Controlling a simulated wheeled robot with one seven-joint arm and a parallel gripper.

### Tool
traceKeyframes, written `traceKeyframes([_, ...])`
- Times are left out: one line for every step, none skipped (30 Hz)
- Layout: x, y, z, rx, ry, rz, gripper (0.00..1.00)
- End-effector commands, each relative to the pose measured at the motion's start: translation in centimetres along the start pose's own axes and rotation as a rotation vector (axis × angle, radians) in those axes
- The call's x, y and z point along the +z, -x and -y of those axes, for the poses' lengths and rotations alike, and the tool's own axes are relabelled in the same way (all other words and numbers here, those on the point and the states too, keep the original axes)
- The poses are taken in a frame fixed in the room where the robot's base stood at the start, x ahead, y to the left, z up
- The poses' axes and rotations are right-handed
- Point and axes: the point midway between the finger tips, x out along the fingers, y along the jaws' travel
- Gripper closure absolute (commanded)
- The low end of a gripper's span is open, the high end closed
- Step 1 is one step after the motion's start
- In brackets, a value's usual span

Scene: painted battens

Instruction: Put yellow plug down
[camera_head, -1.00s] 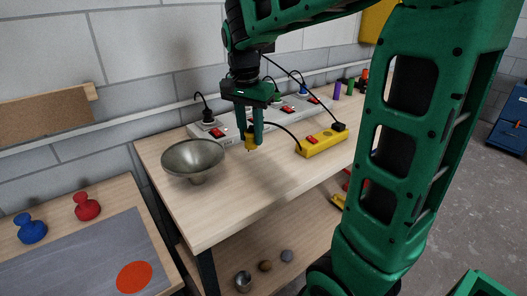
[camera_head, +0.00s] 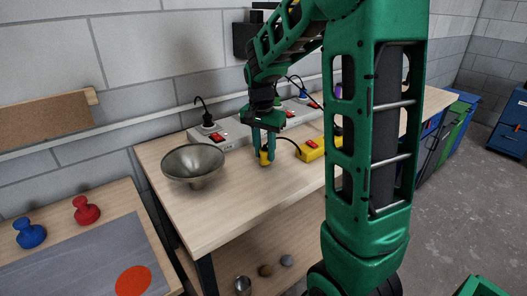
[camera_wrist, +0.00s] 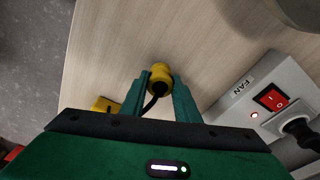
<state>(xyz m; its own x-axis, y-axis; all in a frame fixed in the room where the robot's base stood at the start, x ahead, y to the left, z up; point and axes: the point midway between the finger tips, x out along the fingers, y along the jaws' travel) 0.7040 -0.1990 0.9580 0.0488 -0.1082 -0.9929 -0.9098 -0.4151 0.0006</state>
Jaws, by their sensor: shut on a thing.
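The yellow plug (camera_head: 264,158) is between the fingertips of my gripper (camera_head: 264,150), which is shut on it. The plug points down close above the wooden bench top (camera_head: 230,205); I cannot tell whether it touches. In the wrist view the yellow plug (camera_wrist: 159,76) sits between the two green fingers, with its black cord running back between them. The cord links toward the yellow power strip (camera_head: 310,149) at the right, partly hidden by my arm.
A metal bowl (camera_head: 193,160) stands to the left of my gripper. The front of the bench is clear.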

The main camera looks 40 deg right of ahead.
Motion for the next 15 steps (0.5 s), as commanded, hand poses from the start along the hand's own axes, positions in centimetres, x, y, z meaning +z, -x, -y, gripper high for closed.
traceKeyframes([-0.02, 0.00, 0.00, -0.001, -0.001, 0.000, 0.98])
traceKeyframes([-0.02, 0.02, 0.01, -0.001, -0.001, -0.001, 0.98])
traceKeyframes([-0.03, 0.03, 0.00, -0.001, -0.001, -0.001, 0.98])
traceKeyframes([-0.04, 0.02, 0.00, -0.001, -0.001, -0.001, 0.98])
traceKeyframes([-0.05, 0.02, -0.01, -0.001, -0.001, -0.001, 0.98])
traceKeyframes([-0.05, -0.01, -0.01, -0.001, -0.001, 0.000, 0.98])
traceKeyframes([-0.06, -0.06, -0.02, 0.000, -0.001, 0.000, 0.98])
traceKeyframes([-0.05, -0.14, -0.03, 0.000, -0.001, 0.000, 0.98])
traceKeyframes([-0.05, -0.26, -0.05, 0.000, -0.002, 0.000, 0.98])
traceKeyframes([-0.04, -0.34, -0.05, 0.000, -0.002, 0.000, 0.98])
traceKeyframes([-0.04, -0.42, -0.05, 0.000, -0.002, 0.000, 0.98])
traceKeyframes([-0.03, -0.52, -0.06, 0.000, -0.002, 0.000, 0.98])
traceKeyframes([-0.02, -0.60, -0.06, 0.000, -0.002, 0.000, 0.98])
traceKeyframes([-0.01, -0.68, -0.07, 0.000, -0.002, 0.000, 0.98])
traceKeyframes([0.01, -0.78, -0.07, 0.000, -0.002, 0.000, 0.98])
